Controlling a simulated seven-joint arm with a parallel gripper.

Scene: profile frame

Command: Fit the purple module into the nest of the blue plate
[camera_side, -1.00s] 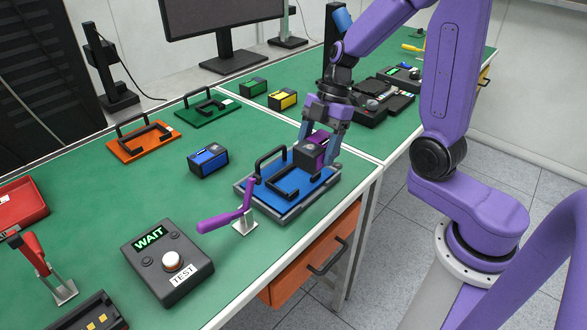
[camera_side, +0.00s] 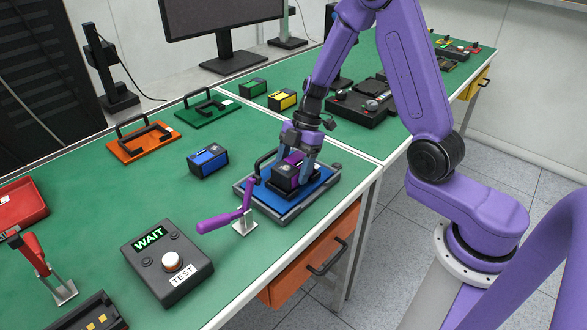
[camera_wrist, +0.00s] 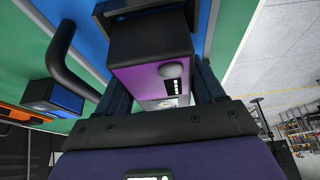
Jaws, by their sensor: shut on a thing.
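The purple module (camera_side: 290,171) is a dark box with a purple top, held between the fingers of my gripper (camera_side: 297,160). It is low over the blue plate (camera_side: 311,187), at the black nest frame; the side view does not show clearly whether it is fully seated. In the wrist view the module (camera_wrist: 155,65) fills the space between my fingers, with the blue plate (camera_wrist: 78,28) and the plate's black handle (camera_wrist: 68,60) beside it. The plate lies on a grey base at the table's front edge. My fingers and the module hide most of the nest.
A purple-handled clamp (camera_side: 225,218) stands just left of the plate. A blue module (camera_side: 208,161) lies behind it. The test box (camera_side: 167,262) reads WAIT. An orange plate (camera_side: 140,142) and a green plate (camera_side: 207,106) lie empty farther back.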

